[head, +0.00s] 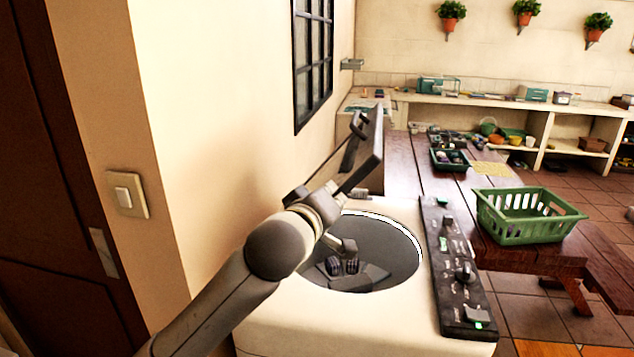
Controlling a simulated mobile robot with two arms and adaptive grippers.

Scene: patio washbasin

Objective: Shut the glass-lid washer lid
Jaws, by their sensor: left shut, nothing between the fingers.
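The glass-lid washer (360,325) is a cream box with a round grey drum opening on top and a dark control strip along its right side. Its dark lid (374,150) stands raised, seen nearly edge-on at the back of the opening. My left arm comes in from the lower left, passing in front of the washer's left side. My left gripper (353,140) is shut and empty at the left, outer side of the lid. It overlaps the lid in the picture, so I cannot tell whether they touch. My right gripper is out of view.
The wall with a dark-framed window (313,60) runs close along the left. A wooden table (405,180) to the right holds a green basket (525,215) and a dark crate (449,160). The drum holds dark, blocky shapes. Shelves line the back wall.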

